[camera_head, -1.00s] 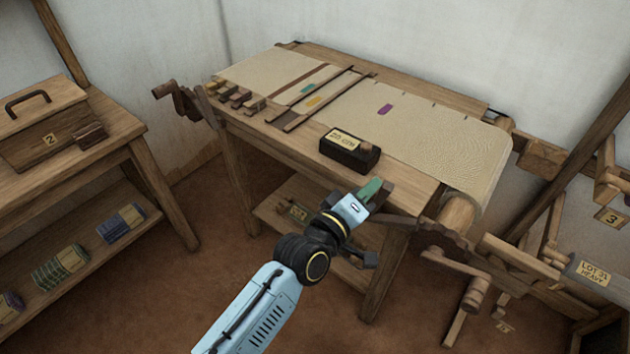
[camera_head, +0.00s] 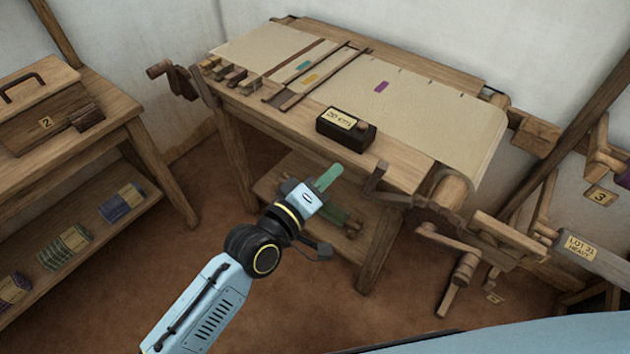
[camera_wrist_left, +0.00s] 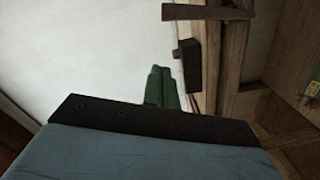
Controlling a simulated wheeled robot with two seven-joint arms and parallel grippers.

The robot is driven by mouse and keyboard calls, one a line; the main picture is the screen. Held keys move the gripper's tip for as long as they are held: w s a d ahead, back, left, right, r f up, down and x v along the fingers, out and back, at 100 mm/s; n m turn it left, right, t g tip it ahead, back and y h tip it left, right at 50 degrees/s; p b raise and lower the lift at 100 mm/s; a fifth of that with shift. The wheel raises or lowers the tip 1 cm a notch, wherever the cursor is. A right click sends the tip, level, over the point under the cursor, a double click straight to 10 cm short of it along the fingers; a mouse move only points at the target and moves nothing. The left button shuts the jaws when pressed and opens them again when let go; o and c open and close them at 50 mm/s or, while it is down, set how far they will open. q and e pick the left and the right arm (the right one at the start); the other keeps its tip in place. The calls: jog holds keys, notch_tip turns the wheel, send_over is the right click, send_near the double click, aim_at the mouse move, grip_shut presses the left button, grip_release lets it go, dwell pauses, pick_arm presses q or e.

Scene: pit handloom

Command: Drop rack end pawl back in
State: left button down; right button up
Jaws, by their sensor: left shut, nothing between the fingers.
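My left gripper (camera_head: 327,178) has its green fingers together with nothing between them. It hangs in the air in front of the loom table's front edge, left of the pawl. In the left wrist view its green fingers (camera_wrist_left: 160,88) also show closed. What looks like the pawl, a small dark wooden lever (camera_head: 376,178), stands at the table's front right corner, beside the ratchet wheel (camera_head: 432,218). I cannot tell whether its tip sits in the teeth. My right gripper is not in view.
A dark labelled block (camera_head: 346,130) stands on the front edge of the loom table (camera_head: 270,122). A crank handle (camera_head: 462,270) sticks out at the lower right. A side bench (camera_head: 110,110) stands at left. The floor in front is clear.

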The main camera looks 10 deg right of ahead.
pick_arm(q)
jog(key=v, duration=0.4)
jog(key=shift+w+a, duration=0.1)
jog(key=shift+f, duration=0.15)
jog(key=s+a+f+m+g+y, duration=0.1)
jog(key=a+f+y, duration=0.2)
jog(key=a+f, duration=0.5)
jog(key=s+a+f+g+y, duration=0.1)
jog(key=s+a+f+y, duration=0.15)
jog(key=f, duration=1.05)
jog(key=s+a+f+m+g+y, duration=0.1)
jog(key=a+f+y, duration=0.2)
jog(key=a+f, duration=0.5)
jog(key=s+a+f+m+g+y, duration=0.1)
jog(key=s+a+f+g+y, duration=0.1)
jog(key=s+a+f, duration=0.35)
jog(key=s+a+f+g+y, duration=0.1)
jog(key=s+a+f, duration=0.1)
jog(key=s+f, duration=0.55)
jog(key=s+a+f+m+g+y, duration=0.1)
jog(key=s+a+f+g, duration=0.1)
jog(key=s, duration=0.7)
jog(key=s+a+f+m+g+y, duration=0.1)
jog(key=s+a+f, duration=0.3)
jog(key=s, duration=0.6)
jog(key=shift+a+f+m+g, duration=0.35)
jog(key=shift+a+g, duration=0.35)
jog(key=shift+a, duration=0.4)
jog(key=shift+s, duration=0.15)
